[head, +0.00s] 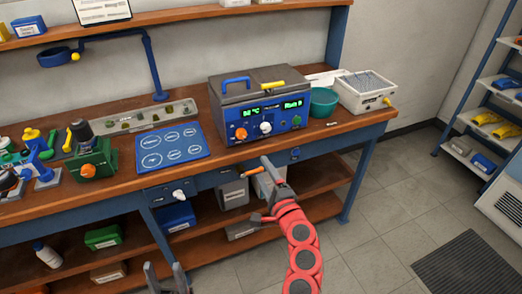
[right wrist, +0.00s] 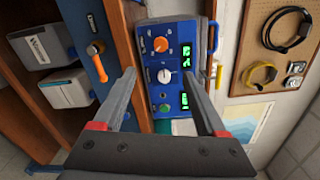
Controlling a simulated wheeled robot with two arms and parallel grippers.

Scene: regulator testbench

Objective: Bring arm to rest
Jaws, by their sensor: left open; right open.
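My right gripper (head: 260,188) is at the end of my red right arm, in front of the bench edge, below the blue regulator test unit (head: 262,103). It is open and empty. In the right wrist view, the two fingers of the right gripper (right wrist: 162,70) are spread, with the unit's blue front panel (right wrist: 177,38) showing beyond and between them. My left gripper (head: 163,267) shows only in part at the bottom edge of the head view, low in front of the lower shelf. Its fingers are apart with nothing between them.
The wooden bench (head: 235,158) holds a blue mat (head: 170,147), a teal bowl (head: 323,101) and a white tray (head: 365,92). Grey bins (head: 233,193) stand on the shelf below, close behind the right gripper.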

